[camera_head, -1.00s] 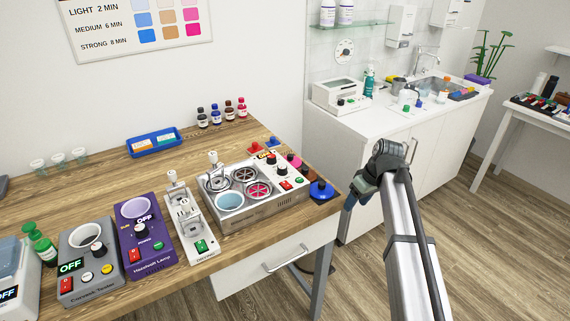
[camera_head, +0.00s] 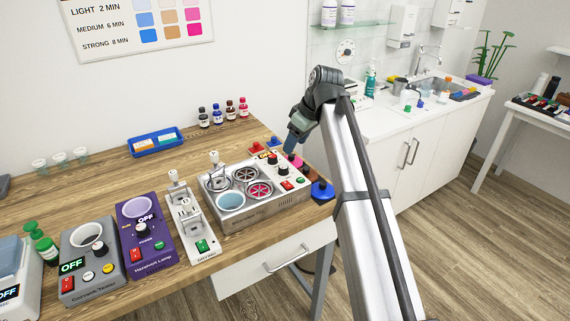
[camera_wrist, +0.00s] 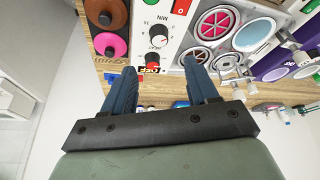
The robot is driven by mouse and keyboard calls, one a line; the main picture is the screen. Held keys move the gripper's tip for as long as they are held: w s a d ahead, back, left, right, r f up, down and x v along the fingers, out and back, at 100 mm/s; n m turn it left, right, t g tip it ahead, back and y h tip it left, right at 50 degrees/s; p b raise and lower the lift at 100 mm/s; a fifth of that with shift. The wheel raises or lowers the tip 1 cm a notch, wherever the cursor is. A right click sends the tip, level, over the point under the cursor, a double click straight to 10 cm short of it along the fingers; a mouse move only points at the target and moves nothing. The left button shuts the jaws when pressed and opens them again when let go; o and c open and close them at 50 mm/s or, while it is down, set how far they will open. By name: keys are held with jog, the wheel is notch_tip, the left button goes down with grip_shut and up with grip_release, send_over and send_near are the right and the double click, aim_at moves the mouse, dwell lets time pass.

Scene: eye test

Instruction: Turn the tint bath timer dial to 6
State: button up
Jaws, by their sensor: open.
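The tint bath (camera_head: 262,212) is a metal box with several round wells and a white control panel on the wooden table. Its timer dial (camera_wrist: 158,39) is a dark knob marked MIN, with numbers around it, upside down in the wrist view. I cannot read its setting surely. A red-lettered OFF display (camera_wrist: 151,69) is beside it. In the head view my gripper (camera_head: 289,151) hangs above the panel's back end.
Pink (camera_wrist: 109,44) and brown (camera_wrist: 106,12) round items stand close beside the panel. A blue item (camera_head: 321,190) sits at the table's right corner. A white press (camera_head: 188,218), purple lamp (camera_head: 147,243) and grey tester (camera_head: 90,262) stand to the left.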

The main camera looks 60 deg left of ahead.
aim_at(283, 166)
jog(key=x, duration=1)
jog(key=shift+a+f, duration=0.1)
jog(key=shift+f, duration=0.2)
jog(key=c, duration=1)
